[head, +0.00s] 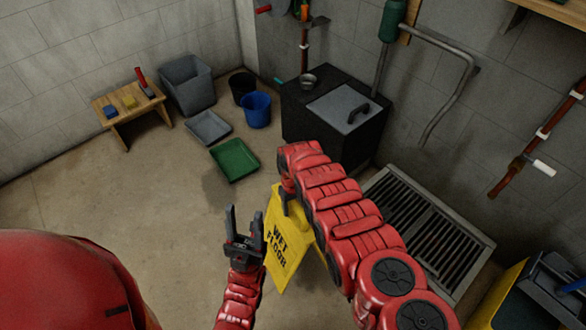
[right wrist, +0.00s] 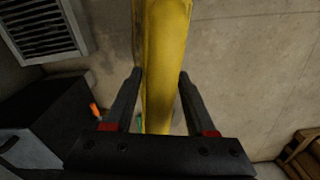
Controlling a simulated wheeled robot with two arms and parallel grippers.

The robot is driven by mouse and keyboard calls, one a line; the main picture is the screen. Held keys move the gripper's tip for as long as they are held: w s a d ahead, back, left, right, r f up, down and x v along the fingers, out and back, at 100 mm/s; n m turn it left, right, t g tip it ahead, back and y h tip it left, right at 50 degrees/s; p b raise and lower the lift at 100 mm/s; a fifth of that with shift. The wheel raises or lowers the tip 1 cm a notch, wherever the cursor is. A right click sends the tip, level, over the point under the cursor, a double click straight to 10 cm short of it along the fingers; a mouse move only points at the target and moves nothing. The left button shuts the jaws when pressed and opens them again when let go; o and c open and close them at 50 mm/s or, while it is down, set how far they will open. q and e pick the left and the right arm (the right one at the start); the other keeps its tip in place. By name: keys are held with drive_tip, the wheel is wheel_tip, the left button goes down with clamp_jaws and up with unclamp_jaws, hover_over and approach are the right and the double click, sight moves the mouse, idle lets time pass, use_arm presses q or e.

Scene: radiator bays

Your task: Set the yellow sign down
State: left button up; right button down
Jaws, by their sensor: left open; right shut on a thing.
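The yellow sign (head: 288,249) reads "WET FLOOR" and hangs below my right arm in the head view, partly hidden by it. In the right wrist view the yellow sign (right wrist: 165,60) runs between the two fingers of my right gripper (right wrist: 160,85), which is shut on it. My left gripper (head: 245,222) is open and empty, just left of the sign. I cannot tell whether the sign's lower edge touches the floor.
A green tray (head: 235,160), a grey tray (head: 208,127), a blue bucket (head: 256,110) and a small wooden bench (head: 128,108) stand further back. The floor at left is clear.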

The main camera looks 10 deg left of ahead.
drive_tip(key=shift+w+d+r, duration=0.25)
drive_tip(key=shift+w, duration=0.1)
idle(0.7)
drive_tip(key=shift+d+r, duration=0.15)
drive_tip(key=shift+d, duration=0.1)
drive_tip(key=shift+s+d, duration=0.1)
drive_tip(key=shift+s, duration=0.1)
drive_tip(key=shift+w, duration=0.2)
drive_tip(key=shift+w+m, duration=0.25)
drive_tip(key=shift+m, duration=0.05)
idle(0.5)
